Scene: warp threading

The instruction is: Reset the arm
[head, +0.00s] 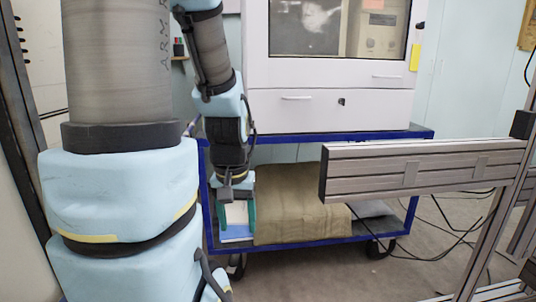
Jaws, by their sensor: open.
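My arm comes down in front of the cart, its light blue and grey links filling the left of the head view. My gripper (237,222) hangs below the wrist and points down. Its two greenish fingers stand apart, with a pale gap between them. I see nothing held in it. The cart's lower shelf shows behind it. No other task object is named.
A blue-framed cart (330,136) on casters carries a white cabinet (330,108) on top and a tan bundle (300,205) below. A metal profile beam (425,168) on a frame juts in from the right. Black cables (450,225) lie on the floor.

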